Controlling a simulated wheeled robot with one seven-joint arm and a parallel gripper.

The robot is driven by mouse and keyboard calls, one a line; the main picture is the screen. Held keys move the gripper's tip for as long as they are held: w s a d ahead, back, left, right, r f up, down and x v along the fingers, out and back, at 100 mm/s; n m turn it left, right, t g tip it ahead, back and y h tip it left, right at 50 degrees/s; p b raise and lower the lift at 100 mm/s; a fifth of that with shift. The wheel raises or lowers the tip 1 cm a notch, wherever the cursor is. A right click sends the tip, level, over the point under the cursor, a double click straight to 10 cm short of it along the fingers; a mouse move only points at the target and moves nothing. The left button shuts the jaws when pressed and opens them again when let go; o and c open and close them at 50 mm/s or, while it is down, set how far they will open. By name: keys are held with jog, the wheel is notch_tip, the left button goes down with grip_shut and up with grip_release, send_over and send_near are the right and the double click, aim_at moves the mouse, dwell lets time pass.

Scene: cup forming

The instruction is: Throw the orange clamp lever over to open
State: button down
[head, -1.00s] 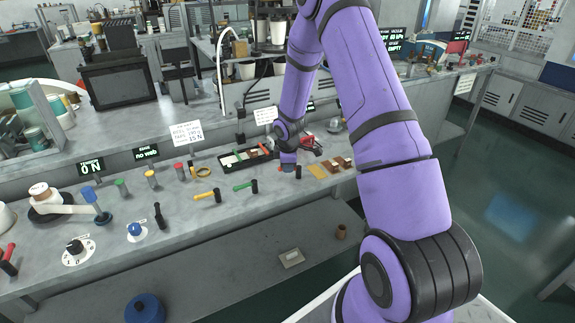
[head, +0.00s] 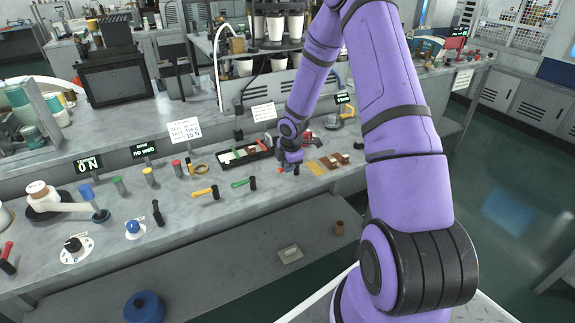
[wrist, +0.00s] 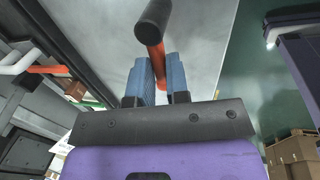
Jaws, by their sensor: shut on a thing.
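The orange clamp lever (wrist: 156,58) shows in the wrist view as an orange bar with a thick black end (wrist: 153,20). My gripper (wrist: 160,78) has its two blue-padded fingers on either side of the bar, shut on it below the black end. In the head view my gripper (head: 289,168) is low at the bench, in front of the black tray. It hides most of the lever and the clamp there, so I cannot tell the lever's angle from that view.
A black tray (head: 226,161) lies behind and left of my gripper. Green-handled (head: 243,183) and yellow-handled (head: 205,192) tools lie to the left. A tan sheet (head: 317,167) and small brown blocks (head: 338,159) lie to the right.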

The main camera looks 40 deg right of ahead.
jog(key=c, duration=1.1)
grip_release()
notch_tip(320, 180, up, 11)
jog(key=s, duration=0.2)
jog(key=shift+a+f, duration=0.15)
jog(key=shift+f, duration=0.05)
